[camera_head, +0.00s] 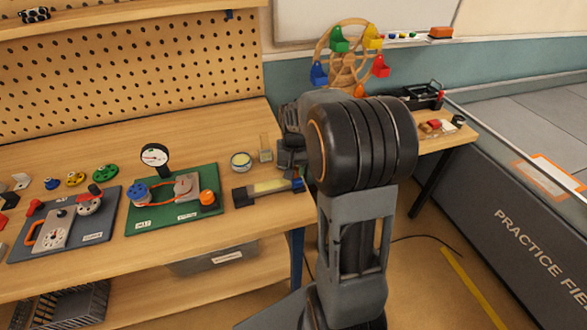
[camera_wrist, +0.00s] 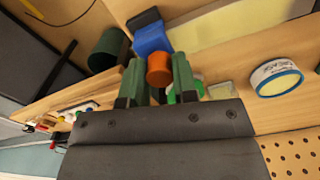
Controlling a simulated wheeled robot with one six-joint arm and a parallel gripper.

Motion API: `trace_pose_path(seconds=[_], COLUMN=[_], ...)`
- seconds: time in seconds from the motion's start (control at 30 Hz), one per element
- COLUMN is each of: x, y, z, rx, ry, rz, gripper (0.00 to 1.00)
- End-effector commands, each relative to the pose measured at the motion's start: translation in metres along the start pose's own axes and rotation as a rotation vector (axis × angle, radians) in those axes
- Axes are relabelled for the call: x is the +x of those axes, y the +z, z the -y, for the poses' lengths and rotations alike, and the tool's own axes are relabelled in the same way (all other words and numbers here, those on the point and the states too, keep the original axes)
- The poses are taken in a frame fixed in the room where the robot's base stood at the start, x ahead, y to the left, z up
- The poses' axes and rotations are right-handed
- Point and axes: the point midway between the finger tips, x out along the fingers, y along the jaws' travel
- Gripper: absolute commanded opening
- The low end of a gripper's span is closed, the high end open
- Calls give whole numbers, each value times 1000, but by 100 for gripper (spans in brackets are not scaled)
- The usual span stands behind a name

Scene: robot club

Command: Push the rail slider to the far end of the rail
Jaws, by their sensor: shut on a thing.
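The rail (camera_head: 266,188) is a dark bar with a pale yellow strip, lying near the bench's right end. Its strip (camera_wrist: 232,26) also shows at the top of the wrist view. The blue slider (camera_wrist: 152,40) has an orange round knob (camera_wrist: 159,70). In the head view the slider (camera_head: 298,184) is at the rail's right part, close to a dark end. My gripper (camera_wrist: 158,64) has green fingers on both sides of the knob and is shut on it. My dark arm hides part of this area in the head view.
A round tin (camera_head: 241,162) and a small wooden stand (camera_head: 265,150) are behind the rail. A green board (camera_head: 172,208) with a belt and dial is to its left. A dark green cylinder (camera_wrist: 108,48) is beside the slider in the wrist view.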

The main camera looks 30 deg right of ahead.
Motion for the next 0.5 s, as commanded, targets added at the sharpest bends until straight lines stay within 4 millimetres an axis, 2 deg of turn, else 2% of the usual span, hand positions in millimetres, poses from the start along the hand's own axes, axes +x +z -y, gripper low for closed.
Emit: trace_pose_path(seconds=[0.4,0.43,0.5], x=[0,0,0], y=[0,0,-1], z=[-2,-2,-3], rx=[-8,-8,-7], ry=[1,1,1], rz=[2,2,2], gripper=[0,28,34])
